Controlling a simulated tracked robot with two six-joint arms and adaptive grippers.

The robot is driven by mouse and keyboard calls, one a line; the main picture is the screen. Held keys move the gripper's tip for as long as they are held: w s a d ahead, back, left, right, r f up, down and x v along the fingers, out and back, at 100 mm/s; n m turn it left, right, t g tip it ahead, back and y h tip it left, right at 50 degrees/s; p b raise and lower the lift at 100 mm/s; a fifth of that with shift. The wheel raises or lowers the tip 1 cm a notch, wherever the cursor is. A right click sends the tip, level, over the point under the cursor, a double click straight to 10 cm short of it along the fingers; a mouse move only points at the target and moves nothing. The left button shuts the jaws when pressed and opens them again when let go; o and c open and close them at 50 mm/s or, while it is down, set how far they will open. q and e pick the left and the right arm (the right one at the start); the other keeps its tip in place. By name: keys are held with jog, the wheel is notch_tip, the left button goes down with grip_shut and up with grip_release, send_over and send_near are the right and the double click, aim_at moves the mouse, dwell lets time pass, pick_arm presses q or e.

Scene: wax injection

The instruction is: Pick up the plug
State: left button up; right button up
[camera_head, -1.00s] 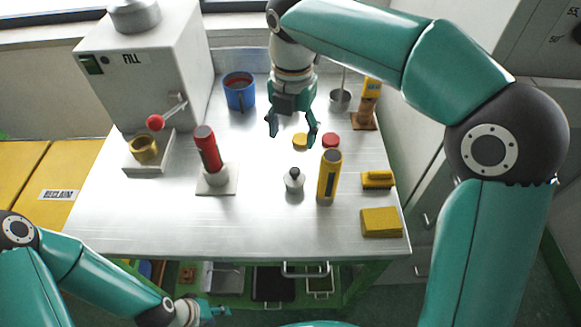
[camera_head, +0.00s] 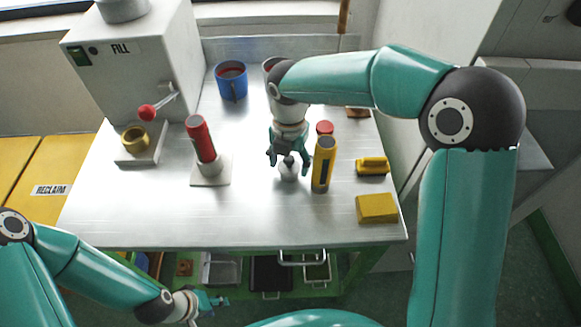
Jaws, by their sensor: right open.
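The plug appears to be the small silver piece with a dark knob (camera_head: 289,176), upright on the steel table top. My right gripper (camera_head: 288,163) is over it, pointing down, fingers apart on either side of the dark knob. The fingers partly hide its top; I cannot tell whether they touch it. My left gripper (camera_head: 216,302) is low at the bottom left, below the table's front edge, away from the plug. Its fingers are too small to read.
A yellow cylinder (camera_head: 323,165) stands close to the right of my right gripper, with a red cap (camera_head: 325,128) behind it. A red cylinder on a white base (camera_head: 202,140) stands left. A yellow brush (camera_head: 373,166) and yellow block (camera_head: 377,208) lie right. The front table middle is clear.

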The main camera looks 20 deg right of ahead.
notch_tip(320, 180, down, 2)
jog(key=shift+f, duration=0.15)
jog(key=c, duration=0.9)
